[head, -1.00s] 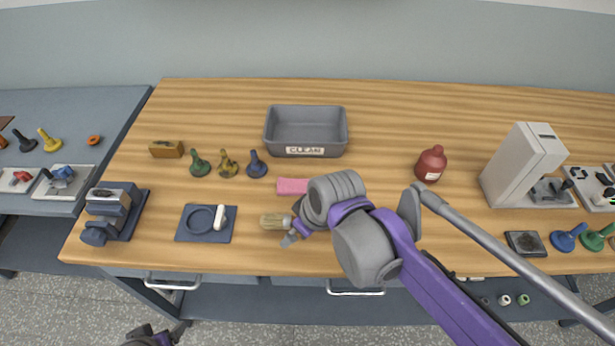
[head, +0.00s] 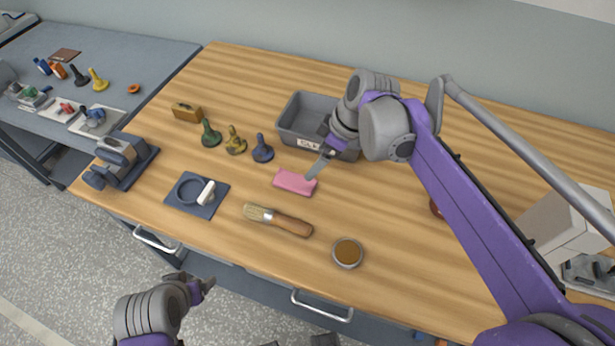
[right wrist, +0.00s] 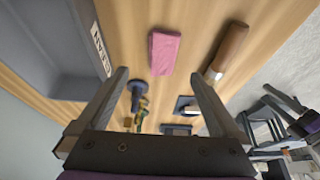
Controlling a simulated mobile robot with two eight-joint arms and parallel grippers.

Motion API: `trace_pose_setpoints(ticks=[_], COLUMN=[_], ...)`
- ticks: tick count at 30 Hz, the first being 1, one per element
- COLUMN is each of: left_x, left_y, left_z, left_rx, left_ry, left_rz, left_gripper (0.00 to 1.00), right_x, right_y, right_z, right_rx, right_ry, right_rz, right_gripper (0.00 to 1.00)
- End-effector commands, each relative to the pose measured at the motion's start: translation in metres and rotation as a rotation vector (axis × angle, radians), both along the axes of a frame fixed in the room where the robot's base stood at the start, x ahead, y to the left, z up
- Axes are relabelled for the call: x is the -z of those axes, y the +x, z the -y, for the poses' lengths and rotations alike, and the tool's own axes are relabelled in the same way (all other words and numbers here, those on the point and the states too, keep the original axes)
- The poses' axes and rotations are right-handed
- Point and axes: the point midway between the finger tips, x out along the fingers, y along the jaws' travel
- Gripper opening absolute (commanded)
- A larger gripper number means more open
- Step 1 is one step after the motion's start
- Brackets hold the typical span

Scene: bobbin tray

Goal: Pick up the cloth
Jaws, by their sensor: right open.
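The cloth (head: 295,182) is a small pink folded block lying flat on the wooden table, in front of the grey bin. It also shows in the right wrist view (right wrist: 164,53), beyond the fingertips and centred near the gap between them. My right gripper (head: 316,168) is just beside the cloth's right end in the head view, seemingly above the table. Its fingers are apart with nothing between them. My left gripper (head: 203,287) is off the table's front edge, low at the left, with fingers apart and empty.
A grey bin (head: 286,128) stands right behind the cloth. A brush (head: 280,220) and a round dish (head: 347,252) lie in front. Several pegs, including a blue one (head: 262,150), stand to the left. A dark plate (head: 180,200) holds a ring and a white piece.

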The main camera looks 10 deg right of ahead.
Motion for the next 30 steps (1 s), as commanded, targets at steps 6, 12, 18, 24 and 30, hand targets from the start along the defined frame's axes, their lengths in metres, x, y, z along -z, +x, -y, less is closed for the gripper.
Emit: trace_pose_setpoints(ticks=[6, 12, 18, 24, 30], left_x=[0.002, 0.005, 0.006, 0.006, 0.007], left_y=[-0.001, -0.001, -0.001, -0.001, -0.002], left_z=[0.0, 0.0, 0.0, 0.0, 0.0], left_rx=[0.0, 0.0, 0.0, 0.0, 0.0], left_ry=[0.0, 0.0, 0.0, 0.0, 0.0], left_rz=[-0.001, -0.002, -0.003, -0.003, -0.003], left_gripper=[0.77, 0.77, 0.77, 0.77, 0.77], right_x=[0.015, 0.043, 0.055, 0.079, 0.096], right_y=[0.007, 0.013, 0.016, 0.021, 0.024], right_z=[-0.006, -0.017, -0.023, -0.041, -0.045], right_rx=[-0.018, -0.017, -0.016, -0.017, -0.015], right_ry=[0.002, 0.004, 0.002, 0.002, 0.002], right_rz=[0.002, 0.002, 0.002, 0.002, 0.002], right_gripper=[1.0, 1.0, 1.0, 1.0, 1.0])
